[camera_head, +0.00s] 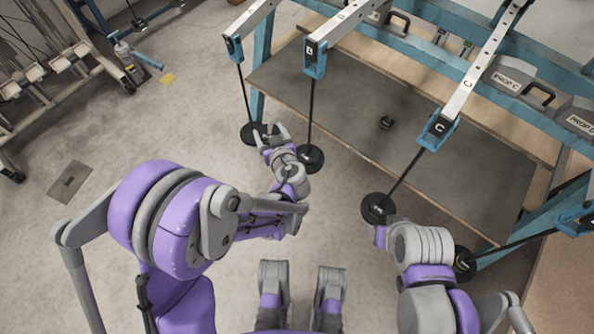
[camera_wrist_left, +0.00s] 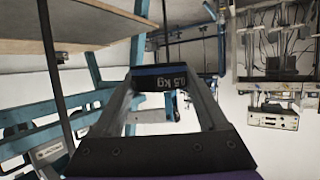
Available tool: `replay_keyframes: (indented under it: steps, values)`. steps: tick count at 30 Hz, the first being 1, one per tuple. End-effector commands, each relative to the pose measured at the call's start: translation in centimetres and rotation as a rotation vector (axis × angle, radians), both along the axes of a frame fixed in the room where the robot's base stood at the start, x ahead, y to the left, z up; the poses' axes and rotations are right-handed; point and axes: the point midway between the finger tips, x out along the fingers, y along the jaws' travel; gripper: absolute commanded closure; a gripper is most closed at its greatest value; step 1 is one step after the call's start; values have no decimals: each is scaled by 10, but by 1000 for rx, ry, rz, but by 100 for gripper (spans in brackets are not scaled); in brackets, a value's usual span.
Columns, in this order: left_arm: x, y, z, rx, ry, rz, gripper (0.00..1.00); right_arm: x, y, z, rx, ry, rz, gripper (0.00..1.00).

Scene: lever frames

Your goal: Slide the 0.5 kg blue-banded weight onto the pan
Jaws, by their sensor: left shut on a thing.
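The 0.5 kg weight (camera_wrist_left: 164,84) is dark, with a blue band and white lettering. In the left wrist view it sits between the two fingers of my left gripper (camera_wrist_left: 166,94), which is shut on it. In the head view my left gripper (camera_head: 271,136) is between two round black pans. The left pan (camera_head: 251,133) hangs from the leftmost lever, close to the fingertips. The second pan (camera_head: 311,158) hangs from lever B, beside the gripper's right side. My right gripper (camera_head: 380,236) is just below the pan under lever C (camera_head: 377,208); its fingers are mostly hidden.
A dark tabletop (camera_head: 345,95) lies behind the hanging rods, with a small black weight (camera_head: 386,123) on it. Another pan (camera_head: 464,262) hangs right of my right arm. Thin rods stand close around my left gripper.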

Motion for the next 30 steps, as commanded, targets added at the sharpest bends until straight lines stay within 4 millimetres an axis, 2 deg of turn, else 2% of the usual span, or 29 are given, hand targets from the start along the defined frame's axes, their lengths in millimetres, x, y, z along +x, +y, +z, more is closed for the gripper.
replay_keyframes:
  steps: [1,6,9,12,19,30]
  values:
    - [-2,-21,-33,-1,3,-30,98,1,0,-16,0,5,0,55]
    - [-19,-70,-97,0,2,-98,98,4,0,-36,0,12,0,55]
    - [-30,-90,-121,-1,0,-127,98,5,0,-42,0,14,0,55]
    - [-39,-102,-137,-1,-2,-147,98,5,0,-46,0,15,0,55]
    - [-42,-110,-146,-1,-3,-158,98,5,0,-47,0,15,0,55]
    - [-23,-113,-145,0,-3,-157,98,4,0,-41,0,13,0,55]
